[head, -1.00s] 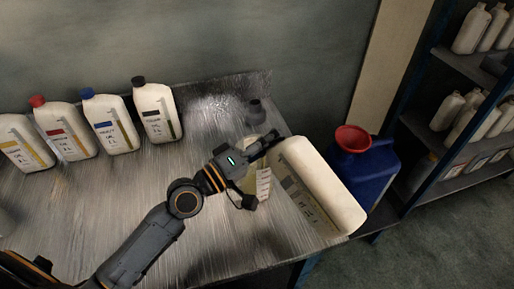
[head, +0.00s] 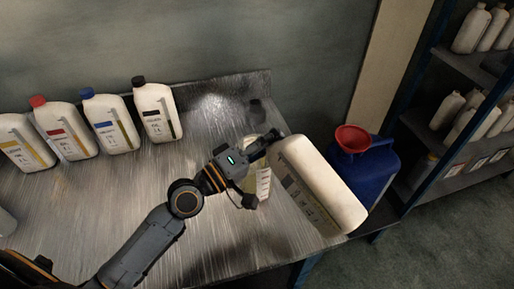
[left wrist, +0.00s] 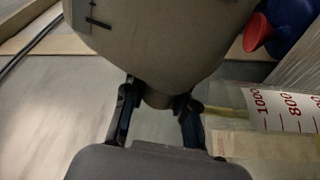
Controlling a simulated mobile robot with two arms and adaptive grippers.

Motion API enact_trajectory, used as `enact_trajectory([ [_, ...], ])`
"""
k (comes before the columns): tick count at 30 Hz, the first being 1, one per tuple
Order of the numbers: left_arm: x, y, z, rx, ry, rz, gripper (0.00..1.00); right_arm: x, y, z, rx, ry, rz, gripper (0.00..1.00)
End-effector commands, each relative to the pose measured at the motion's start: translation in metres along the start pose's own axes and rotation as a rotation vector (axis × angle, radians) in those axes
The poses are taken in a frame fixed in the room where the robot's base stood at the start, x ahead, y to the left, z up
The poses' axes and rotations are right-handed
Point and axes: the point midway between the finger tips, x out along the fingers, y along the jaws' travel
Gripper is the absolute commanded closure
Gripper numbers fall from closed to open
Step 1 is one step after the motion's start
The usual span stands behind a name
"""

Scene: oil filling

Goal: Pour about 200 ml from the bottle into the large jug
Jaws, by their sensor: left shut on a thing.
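My left gripper (head: 262,168) is shut on the big white bottle (head: 318,185), with its fingers around the neck end in the left wrist view (left wrist: 158,110). The bottle is tipped over, its neck end toward the gripper and its base toward the lower right. The clear jug (head: 263,183) stands on the bench, partly hidden behind the gripper and bottle. Its red scale, with 1000 and 800 readable, shows in the left wrist view (left wrist: 285,108). The bottle mouth is hidden, and I cannot tell whether liquid flows. My right gripper is not in view.
Several white bottles with coloured caps (head: 108,122) stand at the back left of the metal bench (head: 120,200). A small dark object (head: 257,110) is behind the jug. A blue can (head: 370,172) with a red funnel (head: 353,139) stands right. Shelves (head: 455,150) are farther right.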

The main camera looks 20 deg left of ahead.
Motion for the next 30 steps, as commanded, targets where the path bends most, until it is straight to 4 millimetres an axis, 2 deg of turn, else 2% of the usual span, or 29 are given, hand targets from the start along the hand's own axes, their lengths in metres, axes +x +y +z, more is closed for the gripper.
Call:
enact_trajectory([
  [30, 0.0003, 0.0027, -0.0013, -0.034, 0.008, 0.006, 1.0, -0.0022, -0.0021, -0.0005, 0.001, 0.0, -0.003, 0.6],
])
